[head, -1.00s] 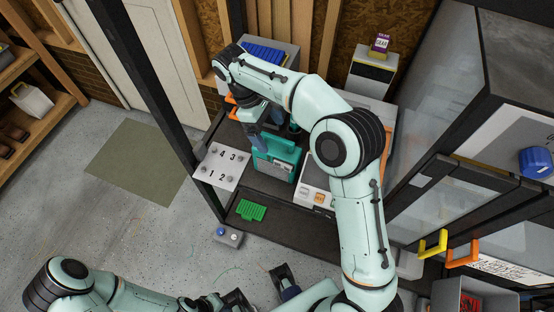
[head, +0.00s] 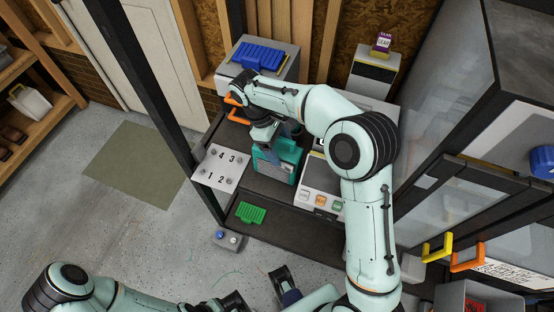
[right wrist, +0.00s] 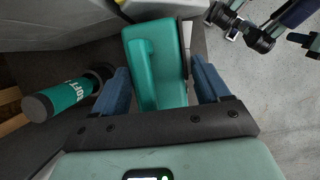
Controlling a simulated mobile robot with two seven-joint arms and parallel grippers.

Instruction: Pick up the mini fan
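A teal boxy device with a handle-like raised bar (head: 277,165) stands upright on the dark bench. I take it for the mini fan, but its front does not show clearly. In the right wrist view the teal device (right wrist: 172,50) lies between the two blue fingers. My right gripper (head: 274,143) is over its top, pointing down; it also shows in the right wrist view (right wrist: 160,70). Its fingers are spread, one on each side, with narrow gaps visible. My left gripper (head: 262,288) is low in the head view, away from the bench, its opening unclear.
A teal lettered cylinder (right wrist: 62,98) lies close beside the device in the wrist view. A numbered white plate (head: 220,168) is to the left, a green tray (head: 251,212) in front. A white button machine (head: 322,187) stands to the right, a blue-topped printer (head: 262,62) behind.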

